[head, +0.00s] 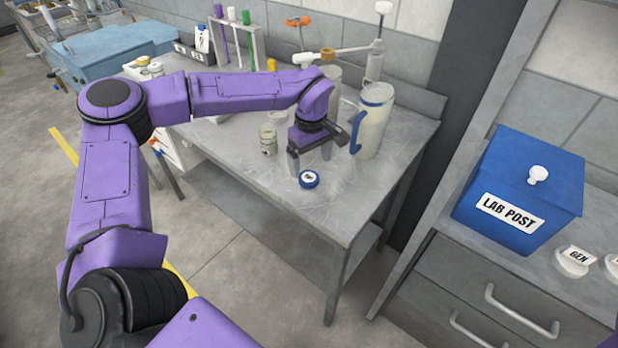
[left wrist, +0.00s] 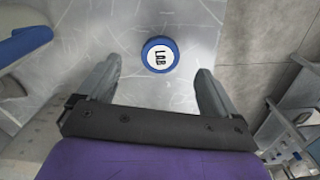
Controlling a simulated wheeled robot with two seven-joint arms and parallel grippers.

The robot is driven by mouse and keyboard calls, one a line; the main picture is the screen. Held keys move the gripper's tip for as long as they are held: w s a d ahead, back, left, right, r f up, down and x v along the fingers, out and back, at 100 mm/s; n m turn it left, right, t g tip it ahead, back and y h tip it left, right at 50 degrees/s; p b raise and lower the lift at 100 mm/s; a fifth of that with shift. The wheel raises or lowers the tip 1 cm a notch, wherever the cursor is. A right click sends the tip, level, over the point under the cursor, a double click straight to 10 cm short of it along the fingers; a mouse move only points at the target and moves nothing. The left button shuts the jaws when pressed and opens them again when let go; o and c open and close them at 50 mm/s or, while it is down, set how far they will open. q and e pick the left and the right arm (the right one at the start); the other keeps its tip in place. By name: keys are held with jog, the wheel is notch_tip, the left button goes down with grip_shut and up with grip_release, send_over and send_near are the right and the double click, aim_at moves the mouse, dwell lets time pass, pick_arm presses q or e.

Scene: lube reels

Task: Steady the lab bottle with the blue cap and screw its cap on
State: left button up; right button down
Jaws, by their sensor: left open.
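A round blue cap (head: 309,179) with a white top lies on the metal workbench near its front edge. It also shows in the left wrist view (left wrist: 160,55), where its top reads LAB. I cannot make out for certain which vessel is the lab bottle. A small pale jar (head: 267,139) stands left of my gripper. My left gripper (head: 310,164) points down over the bench, open and empty, its fingers just behind the cap. In the left wrist view the cap lies ahead of the gap between the fingers (left wrist: 158,75). My right gripper is not in view.
A pale jug (head: 375,125) with a blue handle stands just right of my left gripper. A rack of coloured tubes (head: 238,35) and a stand are at the back. A blue LAB POST box (head: 520,178) sits on the right counter. The bench front is bare.

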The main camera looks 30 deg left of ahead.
aim_at(309, 177)
pick_arm(q)
jog(key=shift+a+f, duration=0.1)
jog(key=shift+f, duration=0.2)
jog(key=f, duration=0.1)
jog(key=f+p, duration=0.1)
jog(key=f, duration=0.2)
jog(key=shift+a+p, duration=0.25)
jog(key=shift+p, duration=0.15)
jog(key=shift+f, duration=0.35)
jog(key=c, duration=1)
